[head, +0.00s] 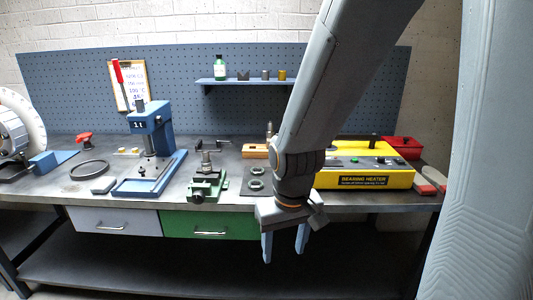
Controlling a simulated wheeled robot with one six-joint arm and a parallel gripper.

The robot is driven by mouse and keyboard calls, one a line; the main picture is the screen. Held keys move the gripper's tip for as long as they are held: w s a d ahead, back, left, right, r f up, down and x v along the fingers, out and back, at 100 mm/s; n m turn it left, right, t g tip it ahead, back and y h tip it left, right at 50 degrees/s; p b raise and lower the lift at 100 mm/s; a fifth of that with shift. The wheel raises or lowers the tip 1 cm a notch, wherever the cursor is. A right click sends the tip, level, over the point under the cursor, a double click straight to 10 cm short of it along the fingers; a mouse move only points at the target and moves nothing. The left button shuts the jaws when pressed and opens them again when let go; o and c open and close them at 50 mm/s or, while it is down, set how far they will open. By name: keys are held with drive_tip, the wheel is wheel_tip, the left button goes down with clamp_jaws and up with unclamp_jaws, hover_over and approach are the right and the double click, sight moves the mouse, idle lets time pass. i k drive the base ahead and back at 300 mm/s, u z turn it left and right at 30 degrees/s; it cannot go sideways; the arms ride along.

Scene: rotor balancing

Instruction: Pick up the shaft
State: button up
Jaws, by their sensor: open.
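I cannot tell for sure which part is the shaft. A thin upright rod (269,131) also shows behind, by an orange block (254,151). My gripper (285,246) is open and empty, fingers pointing down, in front of the bench edge and below its top. It is to the right of the vise and apart from both pieces. My arm hides part of the bench behind it.
A blue press (151,130) stands left of the vise. A dark plate with rings (256,183) lies right of it, close to my arm. The yellow bearing heater (364,178) is at right. Green (211,225) and grey (116,221) drawers are under the worktop.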

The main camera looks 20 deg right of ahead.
sight(205, 164)
drive_tip(key=u, duration=0.35)
drive_tip(key=k, duration=0.4)
drive_tip(key=u, duration=0.75)
drive_tip(key=i, duration=1.15)
drive_tip(key=z, duration=1.3)
drive_tip(key=i, duration=0.85)
drive_tip(key=z, duration=0.9)
